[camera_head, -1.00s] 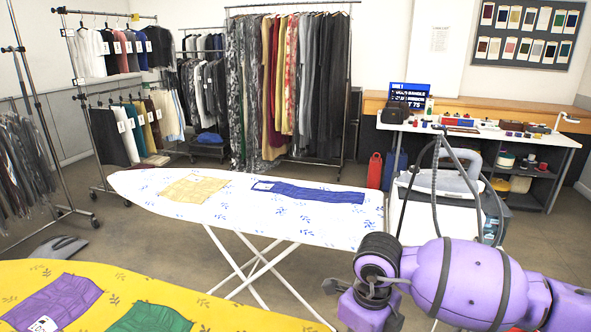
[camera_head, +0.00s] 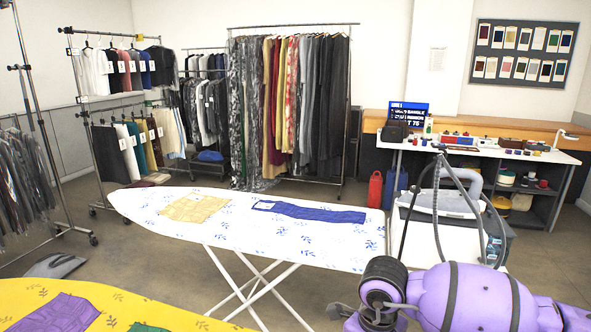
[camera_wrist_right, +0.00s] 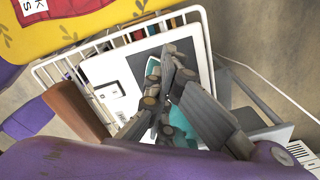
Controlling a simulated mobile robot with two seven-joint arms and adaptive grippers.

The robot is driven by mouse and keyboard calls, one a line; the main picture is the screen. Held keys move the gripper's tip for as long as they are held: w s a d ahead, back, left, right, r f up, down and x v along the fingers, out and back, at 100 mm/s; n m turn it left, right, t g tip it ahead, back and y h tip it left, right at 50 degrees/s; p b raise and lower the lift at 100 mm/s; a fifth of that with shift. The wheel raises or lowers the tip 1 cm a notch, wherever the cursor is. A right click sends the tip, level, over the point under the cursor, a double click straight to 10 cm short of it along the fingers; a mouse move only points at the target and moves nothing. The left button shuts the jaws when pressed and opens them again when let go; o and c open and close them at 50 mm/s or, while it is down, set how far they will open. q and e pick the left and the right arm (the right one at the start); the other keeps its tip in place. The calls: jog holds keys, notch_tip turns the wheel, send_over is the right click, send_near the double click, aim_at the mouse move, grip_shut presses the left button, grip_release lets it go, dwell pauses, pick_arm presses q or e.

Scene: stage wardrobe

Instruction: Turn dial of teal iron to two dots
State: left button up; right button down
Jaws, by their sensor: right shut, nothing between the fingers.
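In the right wrist view, a teal body (camera_wrist_right: 181,122), probably the teal iron, shows in part between and behind my fingers. Its dial and dots cannot be made out. My right gripper (camera_wrist_right: 168,66) is shut and empty, its dark fingers crossing in front of the teal body and a pale panel (camera_wrist_right: 105,70). Whether they touch anything, I cannot tell. In the head view my purple right arm comes in at the bottom right and its fingers are out of frame. My left gripper is not in view.
A white wire rack (camera_wrist_right: 45,73) surrounds the pale panel beside the yellow ironing board (camera_head: 105,297). A white ironing board (camera_head: 330,250) with cloths stands ahead. A grey-white iron (camera_head: 440,200) with a hose stands at its right end. Garment racks stand behind.

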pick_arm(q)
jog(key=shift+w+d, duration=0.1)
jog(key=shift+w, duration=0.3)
pick_arm(e)
jog(key=shift+s+d+f, duration=0.35)
jog(key=shift+s+f, duration=0.05)
jog(key=shift+f, duration=0.15)
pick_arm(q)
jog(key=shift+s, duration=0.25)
pick_arm(e)
jog(key=shift+w+r, duration=0.15)
jog(key=shift+r, duration=0.05)
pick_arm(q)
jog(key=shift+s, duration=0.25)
pick_arm(e)
jog(key=shift+w+r, duration=0.15)
jog(key=shift+w+d+p, duration=0.25)
jog(key=shift+w+p, duration=0.05)
jog(key=shift+p, duration=0.1)
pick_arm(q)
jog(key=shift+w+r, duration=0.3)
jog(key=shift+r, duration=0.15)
pick_arm(e)
jog(key=shift+d, duration=0.1)
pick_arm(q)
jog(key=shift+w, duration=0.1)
pick_arm(e)
jog(key=shift+w, duration=0.15)
